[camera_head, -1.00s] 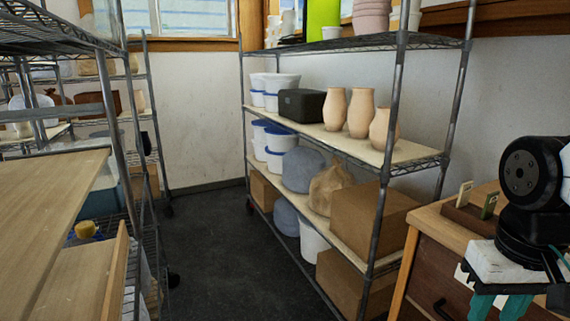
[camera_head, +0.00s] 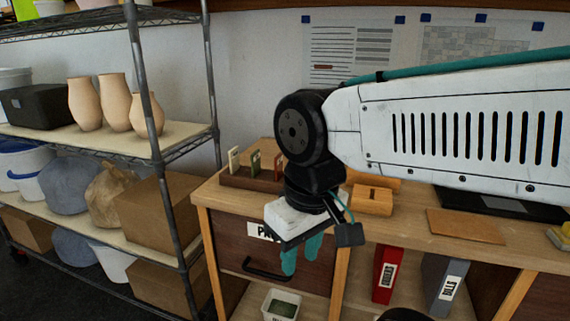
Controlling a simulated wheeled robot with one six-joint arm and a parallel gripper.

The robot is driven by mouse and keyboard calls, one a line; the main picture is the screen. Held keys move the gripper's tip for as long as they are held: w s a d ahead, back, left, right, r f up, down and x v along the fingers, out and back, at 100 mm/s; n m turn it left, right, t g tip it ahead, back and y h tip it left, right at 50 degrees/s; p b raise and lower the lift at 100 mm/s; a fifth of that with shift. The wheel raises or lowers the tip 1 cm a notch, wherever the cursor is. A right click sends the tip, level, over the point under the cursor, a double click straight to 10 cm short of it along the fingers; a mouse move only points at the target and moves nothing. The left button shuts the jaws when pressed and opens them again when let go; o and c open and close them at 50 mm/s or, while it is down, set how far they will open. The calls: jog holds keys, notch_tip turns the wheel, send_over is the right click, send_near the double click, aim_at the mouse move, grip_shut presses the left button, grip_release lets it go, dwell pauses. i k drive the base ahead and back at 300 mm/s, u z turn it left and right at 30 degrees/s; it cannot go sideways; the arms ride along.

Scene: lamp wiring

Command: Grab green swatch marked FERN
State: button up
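A small green swatch (camera_head: 255,163) stands upright in a dark wooden rack (camera_head: 246,181) at the left end of the wooden desk. It is between a pale swatch (camera_head: 234,158) and a reddish one (camera_head: 278,165) partly hidden by my arm. Any lettering on them is too small to read. My gripper (camera_head: 301,254) points down in front of the desk's drawer, lower than the rack and to its right. Its two teal fingers are apart, with nothing seen between them.
A metal shelf with vases (camera_head: 114,100) and boxes stands left of the desk. A small wooden block (camera_head: 371,200) and a flat board (camera_head: 466,226) lie on the desktop. Red (camera_head: 387,274) and grey (camera_head: 443,284) binders and a white tub (camera_head: 281,305) are below.

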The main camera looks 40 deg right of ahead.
aim_at(255, 157)
jog(key=z, duration=0.2)
jog(key=k, duration=0.45)
jog(key=z, duration=0.2)
jog(key=i, duration=0.5)
jog(key=z, duration=1.55)
jog(key=k, duration=0.7)
jog(key=u, duration=1.25)
jog(key=i, duration=0.5)
